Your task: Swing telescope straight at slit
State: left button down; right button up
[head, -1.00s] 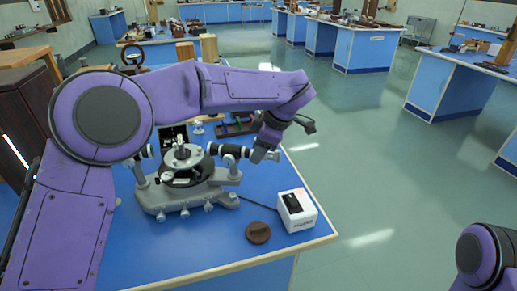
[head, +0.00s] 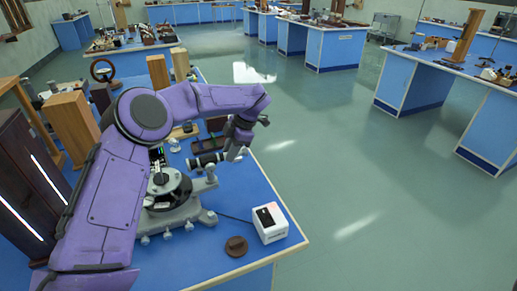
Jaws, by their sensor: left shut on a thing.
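The spectrometer (head: 180,215) stands on the near blue bench, with a grey footed base and a round dark table in its middle. Its telescope (head: 207,160), a black tube, points right and slightly toward the back of the bench. My left gripper (head: 237,153) is at the telescope's outer end and shut on it; the fingertips are small and partly hidden. My left arm crosses in front of the spectrometer's left side, so the collimator and slit are hidden. My right gripper is out of view.
A white box (head: 270,223) with a dark top and a brown round disc (head: 236,246) lie at the bench's front right. Wooden blocks (head: 158,72) and a dark cabinet (head: 28,185) stand at the left. Open floor lies to the right.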

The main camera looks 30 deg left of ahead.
pick_arm(q)
jog(key=shift+w+a, duration=0.1)
jog(key=shift+a, duration=0.05)
jog(key=c, duration=0.9)
grip_release()
jog(key=v, duration=1)
jog(key=shift+r, duration=0.2)
jog(key=shift+w, duration=0.1)
